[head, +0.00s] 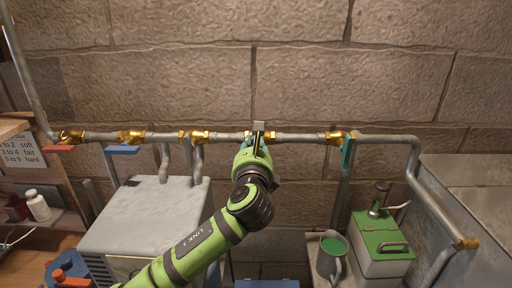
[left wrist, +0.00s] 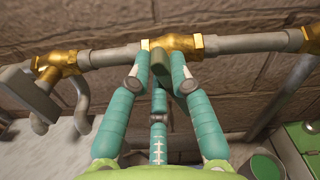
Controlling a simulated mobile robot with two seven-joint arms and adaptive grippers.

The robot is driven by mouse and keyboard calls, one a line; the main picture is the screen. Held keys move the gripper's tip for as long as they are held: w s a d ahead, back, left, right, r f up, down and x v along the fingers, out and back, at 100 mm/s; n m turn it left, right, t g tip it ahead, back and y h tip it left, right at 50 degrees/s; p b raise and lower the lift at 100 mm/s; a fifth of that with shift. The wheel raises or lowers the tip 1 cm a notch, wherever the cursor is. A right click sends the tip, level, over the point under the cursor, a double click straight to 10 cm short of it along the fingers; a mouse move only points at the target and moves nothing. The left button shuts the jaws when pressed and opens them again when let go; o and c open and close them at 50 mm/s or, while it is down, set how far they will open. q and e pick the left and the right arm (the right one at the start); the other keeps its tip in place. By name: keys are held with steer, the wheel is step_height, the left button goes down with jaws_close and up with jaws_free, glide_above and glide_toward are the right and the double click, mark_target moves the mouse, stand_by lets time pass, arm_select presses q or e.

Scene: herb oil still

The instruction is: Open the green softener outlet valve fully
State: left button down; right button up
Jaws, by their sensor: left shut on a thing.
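A brass valve (left wrist: 178,43) sits in the grey horizontal pipe along the brick wall. Its dull dark-green handle (left wrist: 160,64) shows end-on between the teal fingers of my left gripper (left wrist: 161,72) in the left wrist view. The gripper is shut on this handle. In the head view my left gripper (head: 257,141) is at the pipe, just right of the middle, and covers most of this valve. A small grey block (head: 259,127) shows above the fingers. I cannot tell the handle's exact angle to the pipe. My right gripper is in neither view.
A grey box (head: 145,215) stands lower left. A green-topped box (head: 382,238) and a mug (head: 331,258) stand lower right.

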arm_select(q)
steer(key=shift+a+f+n+b, duration=0.2)
steer(key=shift+f+n+b, duration=0.45)
steer(key=shift+n, duration=1.7)
steer(key=shift+a+f+n+b, duration=0.3)
steer(key=shift+n+b, duration=0.7)
steer(key=shift+n, duration=1.3)
steer(key=shift+a+f+n+b, duration=0.15)
steer(key=shift+f+n+b, duration=0.5)
steer(key=shift+n, duration=1.7)
steer(key=shift+r, duration=0.2)
steer(key=c, duration=1.1)
jaws_free()
steer(key=shift+f, duration=0.1)
steer(key=s, duration=1.2)
